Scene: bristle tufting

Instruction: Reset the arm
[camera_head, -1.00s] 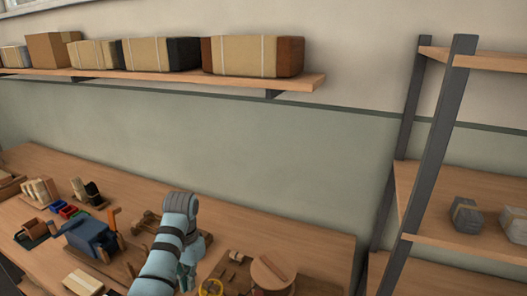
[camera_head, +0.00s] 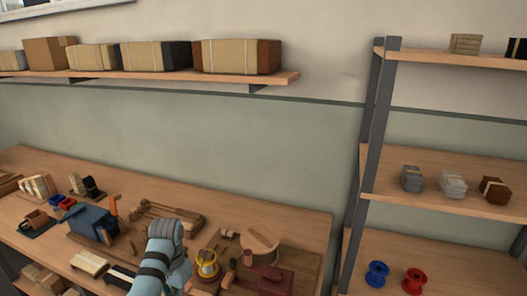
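One of my arms (camera_head: 160,262), light blue with dark bands, rises from the bottom edge in front of the workbench. I cannot tell from this view which arm it is. Its gripper end is hidden or below the frame, and no fingertips show. My other arm is not in view. The workbench (camera_head: 290,220) holds a blue machine (camera_head: 92,222) on a wooden base, left of the arm. A spool of yellow material (camera_head: 207,264) stands right of the arm.
A shelf rack (camera_head: 440,186) stands at the right with several bundles, plus a blue spool (camera_head: 377,274) and a red spool (camera_head: 414,281) low down. A wall shelf (camera_head: 150,76) carries several wrapped boxes. A round wooden piece (camera_head: 260,241) and a dark red fixture (camera_head: 270,281) sit on the bench.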

